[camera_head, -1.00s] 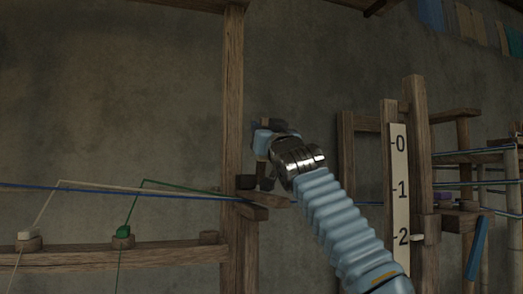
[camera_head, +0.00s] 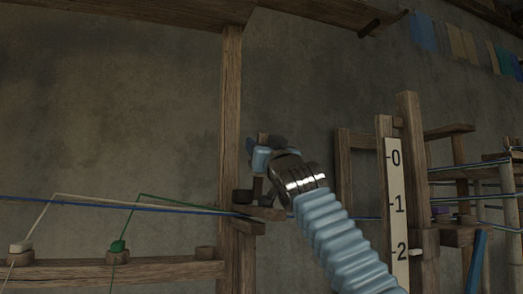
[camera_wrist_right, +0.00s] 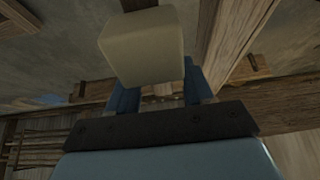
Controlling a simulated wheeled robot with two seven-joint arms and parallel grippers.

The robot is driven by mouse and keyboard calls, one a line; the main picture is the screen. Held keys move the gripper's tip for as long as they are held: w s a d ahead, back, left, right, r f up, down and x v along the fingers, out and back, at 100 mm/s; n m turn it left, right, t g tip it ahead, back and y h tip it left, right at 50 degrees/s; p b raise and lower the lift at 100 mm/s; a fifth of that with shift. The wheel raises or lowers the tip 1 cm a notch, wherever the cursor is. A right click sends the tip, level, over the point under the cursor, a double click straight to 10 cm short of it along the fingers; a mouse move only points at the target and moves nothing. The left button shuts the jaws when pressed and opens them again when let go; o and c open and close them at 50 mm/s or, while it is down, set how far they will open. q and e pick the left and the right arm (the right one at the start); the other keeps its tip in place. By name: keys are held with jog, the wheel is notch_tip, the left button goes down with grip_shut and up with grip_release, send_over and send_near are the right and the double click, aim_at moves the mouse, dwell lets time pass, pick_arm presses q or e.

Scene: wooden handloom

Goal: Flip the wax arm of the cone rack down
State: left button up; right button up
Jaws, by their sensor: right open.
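The cone rack's wooden post (camera_head: 231,120) stands at centre left, with a white cone (camera_head: 20,247) and a green cone (camera_head: 117,247) on its rail. A short wooden bracket (camera_head: 265,214) sticks out to the right of the post. Above it a slim upright wooden piece (camera_head: 257,188), seemingly the wax arm, reaches up behind my right gripper (camera_head: 263,147). That gripper is open, its dark fingertips on either side of a small wooden-coloured part. In the right wrist view a pale block (camera_wrist_right: 150,47), likely the wax, sits just beyond the fingers (camera_wrist_right: 160,88). Contact cannot be told. My left gripper is out of view.
Blue, white and green threads run across to the post. A numbered scale (camera_head: 396,210) on a wooden upright and a further frame stand to the right. A wooden beam (camera_head: 120,10) crosses overhead.

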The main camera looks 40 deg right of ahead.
jog(key=b+v, duration=0.7)
jog(key=v, duration=0.3)
jog(key=shift+s+f, duration=0.3)
jog(key=shift+f, duration=0.05)
